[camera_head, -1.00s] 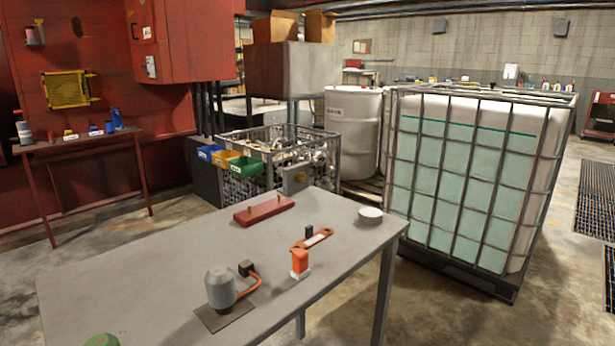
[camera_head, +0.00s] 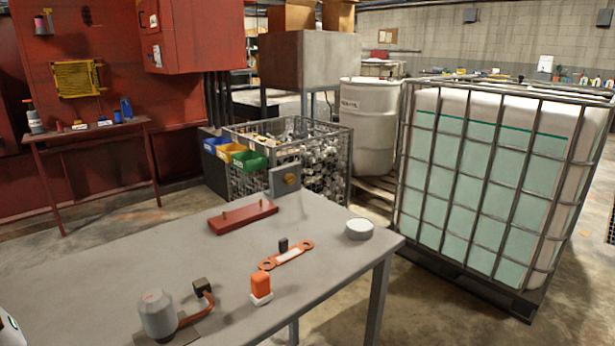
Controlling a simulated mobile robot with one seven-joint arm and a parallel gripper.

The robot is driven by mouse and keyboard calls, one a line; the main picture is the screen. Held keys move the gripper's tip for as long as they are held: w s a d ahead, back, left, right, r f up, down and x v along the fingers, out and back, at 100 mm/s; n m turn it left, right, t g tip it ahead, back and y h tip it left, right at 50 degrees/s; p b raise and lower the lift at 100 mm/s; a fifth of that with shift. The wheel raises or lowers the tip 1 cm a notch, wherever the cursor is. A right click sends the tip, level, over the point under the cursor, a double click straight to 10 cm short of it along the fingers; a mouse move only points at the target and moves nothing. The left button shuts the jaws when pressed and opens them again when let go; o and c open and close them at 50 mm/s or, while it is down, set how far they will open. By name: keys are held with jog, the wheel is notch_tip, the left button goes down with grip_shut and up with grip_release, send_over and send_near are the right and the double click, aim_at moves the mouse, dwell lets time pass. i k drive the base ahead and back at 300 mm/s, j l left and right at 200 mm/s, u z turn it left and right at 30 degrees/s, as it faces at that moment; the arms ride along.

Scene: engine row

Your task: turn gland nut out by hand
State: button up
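A grey upright plate (camera_head: 279,179) stands at the far edge of the grey worktable (camera_head: 331,225). A round brass-coloured fitting (camera_head: 291,180) sits on its face and looks like the gland nut. It is too small in this view to see its thread or how far in it sits. My gripper is not in view, and nothing is seen touching the fitting.
The table holds a red block (camera_head: 241,217) with two pegs, a copper-coloured link (camera_head: 286,255), an orange-and-white part (camera_head: 261,288), a grey cylinder (camera_head: 159,315) with a cable, and a round white container (camera_head: 360,229). A caged liquid tank (camera_head: 487,180) stands right, beyond the table.

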aim_at(290, 179)
jog(key=i+l, duration=0.2)
jog(key=l, duration=0.15)
jog(key=i+l+u, duration=0.1)
jog(key=l, duration=0.3)
jog(key=i+l, duration=0.25)
jog(key=i+l+u, duration=0.1)
jog(key=l, duration=0.4)
jog(key=i+l, duration=0.45)
jog(key=l, duration=0.3)
jog(key=i+l+u, duration=0.1)
jog(key=l, duration=0.3)
jog(key=i+l, duration=0.2)
jog(key=l, duration=0.2)
jog(key=u, duration=0.05)
